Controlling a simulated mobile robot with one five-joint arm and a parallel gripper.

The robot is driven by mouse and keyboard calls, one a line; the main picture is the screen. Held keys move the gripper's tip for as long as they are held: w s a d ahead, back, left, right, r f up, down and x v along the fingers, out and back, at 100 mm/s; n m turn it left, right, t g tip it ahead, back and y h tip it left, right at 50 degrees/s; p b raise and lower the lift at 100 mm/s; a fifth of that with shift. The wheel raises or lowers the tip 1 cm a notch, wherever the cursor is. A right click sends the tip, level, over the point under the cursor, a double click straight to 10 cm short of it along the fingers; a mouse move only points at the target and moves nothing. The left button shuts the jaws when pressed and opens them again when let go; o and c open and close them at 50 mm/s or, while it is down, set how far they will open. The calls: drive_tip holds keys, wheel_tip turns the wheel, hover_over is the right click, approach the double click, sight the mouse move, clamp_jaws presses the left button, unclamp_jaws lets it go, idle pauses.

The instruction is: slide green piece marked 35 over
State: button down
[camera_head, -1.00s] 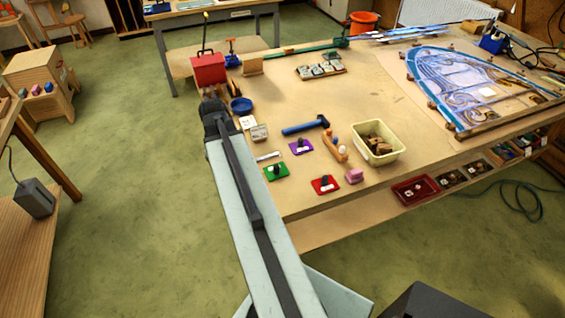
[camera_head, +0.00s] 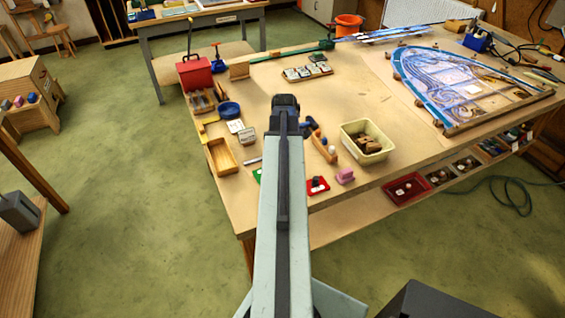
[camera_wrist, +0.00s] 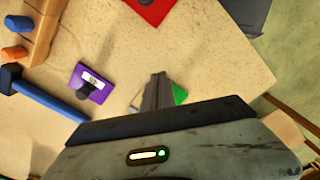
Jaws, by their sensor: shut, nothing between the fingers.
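The green piece (camera_wrist: 180,93) shows only in part in the wrist view, just right of and behind my gripper's fingers. Its mark is hidden. In the head view only a green sliver (camera_head: 257,176) shows at my arm's left edge. My gripper (camera_wrist: 160,77) is shut and empty, its tips beside the green piece; I cannot tell whether they touch it. My arm hides the gripper in the head view. A purple piece (camera_wrist: 97,73) with a dark knob and white label lies left of the fingers. A red piece (camera_head: 319,187) lies right of my arm; it also shows in the wrist view (camera_wrist: 152,9).
A blue hammer (camera_wrist: 45,95) lies left of the purple piece. The leaded panel (camera_head: 440,75) is at the right. The table's front edge is close.

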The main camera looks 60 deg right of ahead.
wheel_tip(320, 180, down, 7)
drive_tip(key=b, duration=0.5)
drive_tip(key=shift+r, duration=0.15)
drive_tip(key=w, duration=0.1)
drive_tip(key=w+r, duration=0.1)
drive_tip(key=w+a+p, duration=0.1)
drive_tip(key=shift+w+r, duration=0.15)
drive_tip(key=shift+w, duration=0.25)
drive_tip(key=shift+a, duration=0.1)
drive_tip(key=shift+w, duration=0.1)
drive_tip(key=shift+w+a, duration=0.25)
drive_tip(key=shift+w, duration=0.8)
drive_tip(key=shift+s, duration=0.1)
